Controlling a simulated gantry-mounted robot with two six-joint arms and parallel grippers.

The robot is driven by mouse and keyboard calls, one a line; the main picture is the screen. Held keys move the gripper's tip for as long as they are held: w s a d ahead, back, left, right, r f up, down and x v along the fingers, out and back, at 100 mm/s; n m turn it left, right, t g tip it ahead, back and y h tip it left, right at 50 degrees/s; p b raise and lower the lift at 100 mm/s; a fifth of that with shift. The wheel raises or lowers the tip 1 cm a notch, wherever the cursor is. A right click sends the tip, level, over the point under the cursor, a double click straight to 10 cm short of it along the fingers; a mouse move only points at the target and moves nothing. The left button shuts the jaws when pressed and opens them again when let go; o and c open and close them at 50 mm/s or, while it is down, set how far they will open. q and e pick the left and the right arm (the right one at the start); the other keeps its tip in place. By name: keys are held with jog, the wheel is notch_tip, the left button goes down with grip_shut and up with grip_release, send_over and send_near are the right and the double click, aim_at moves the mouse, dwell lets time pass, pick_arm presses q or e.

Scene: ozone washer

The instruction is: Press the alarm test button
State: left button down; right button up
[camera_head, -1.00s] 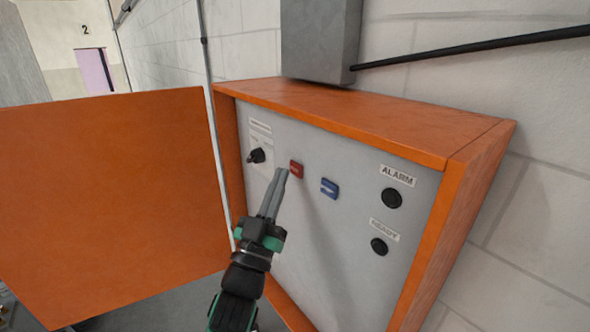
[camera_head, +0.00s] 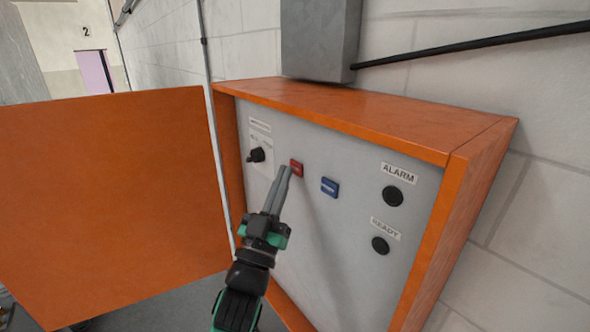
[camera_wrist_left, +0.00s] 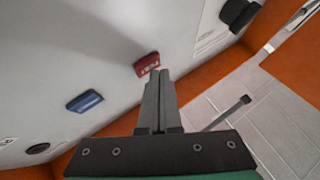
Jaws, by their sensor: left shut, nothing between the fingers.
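The panel of the orange box carries a red rectangular button (camera_head: 297,168) and, to its right, a blue rectangular button (camera_head: 330,187). A round black fitting (camera_head: 393,196) sits under the ALARM label (camera_head: 398,173). Which of these is the alarm test button cannot be read. My left gripper (camera_head: 285,170) is shut and empty, its tips just left of the red button. In the left wrist view the tips (camera_wrist_left: 159,73) lie close to the lower edge of the red button (camera_wrist_left: 147,64); contact cannot be told. The blue button (camera_wrist_left: 85,101) is farther left there. My right gripper is not in view.
The open orange door (camera_head: 110,200) stands left of the box. A black rotary knob (camera_head: 257,155) is left of the red button. Another round black fitting (camera_head: 380,245) sits under the READY label. A grey box (camera_head: 320,40) hangs above.

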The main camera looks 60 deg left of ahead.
pick_arm(q)
jog(key=shift+w+a+b, duration=0.1)
jog(key=shift+w+b, duration=0.2)
jog(key=shift+w, duration=0.05)
dwell(0.4)
jog(key=shift+s, duration=0.1)
jog(key=shift+s+p, duration=0.35)
jog(key=shift+s, duration=0.35)
jog(key=shift+s+d+p, duration=0.2)
jog(key=shift+s+p, duration=0.1)
jog(key=shift+s, duration=0.55)
jog(key=shift+s+d+p, duration=0.15)
jog(key=shift+s+p, duration=0.15)
jog(key=shift+s, duration=0.5)
jog(key=shift+s+d+p, duration=0.2)
jog(key=shift+s+p, duration=0.1)
jog(key=shift+s, duration=0.55)
